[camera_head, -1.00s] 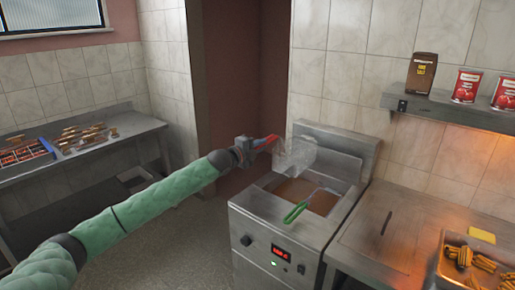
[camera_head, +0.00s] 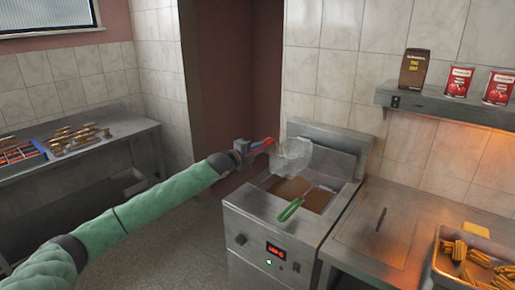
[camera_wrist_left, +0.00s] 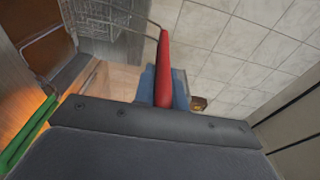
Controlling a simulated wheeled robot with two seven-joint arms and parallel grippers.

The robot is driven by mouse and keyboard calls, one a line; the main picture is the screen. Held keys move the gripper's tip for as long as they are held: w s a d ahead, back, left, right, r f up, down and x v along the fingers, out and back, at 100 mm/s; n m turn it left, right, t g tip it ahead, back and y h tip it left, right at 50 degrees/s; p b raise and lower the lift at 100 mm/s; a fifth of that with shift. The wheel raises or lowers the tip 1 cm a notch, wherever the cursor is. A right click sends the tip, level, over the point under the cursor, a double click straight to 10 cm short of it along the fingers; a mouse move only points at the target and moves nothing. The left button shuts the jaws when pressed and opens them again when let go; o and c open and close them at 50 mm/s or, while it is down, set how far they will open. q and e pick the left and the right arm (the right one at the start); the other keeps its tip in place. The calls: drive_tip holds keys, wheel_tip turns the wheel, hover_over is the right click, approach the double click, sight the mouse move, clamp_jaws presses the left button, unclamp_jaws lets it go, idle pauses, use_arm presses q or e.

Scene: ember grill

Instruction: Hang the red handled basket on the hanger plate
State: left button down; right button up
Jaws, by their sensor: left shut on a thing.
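My left gripper (camera_head: 246,148) is shut on the red handle (camera_head: 263,143) of a wire basket (camera_head: 291,155) and holds it above the left side of the fryer (camera_head: 270,250). In the left wrist view the red handle (camera_wrist_left: 165,70) runs up from the jaws and the wire basket (camera_wrist_left: 110,20) shows at the top left. The hanger plate (camera_head: 335,158) looks to be the upright metal panel at the fryer's back; the basket hangs in front of its left part, and I cannot tell whether they touch. My right gripper is out of view.
A green handled basket (camera_head: 290,209) sits in the fryer's oil well. A worktop (camera_head: 375,232) and a tray of food (camera_head: 440,262) are at the right. A shelf (camera_head: 440,105) with a carton and cans is above. A side table (camera_head: 100,150) with food stands left.

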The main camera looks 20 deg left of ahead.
use_arm(q)
drive_tip(key=shift+f, duration=0.15)
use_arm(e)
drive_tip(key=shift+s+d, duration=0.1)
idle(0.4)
use_arm(q)
drive_tip(key=shift+f, duration=0.35)
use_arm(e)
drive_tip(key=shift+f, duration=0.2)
use_arm(q)
drive_tip(key=c, duration=1.4)
unclamp_jaws()
drive_tip(key=shift+o, duration=0.2)
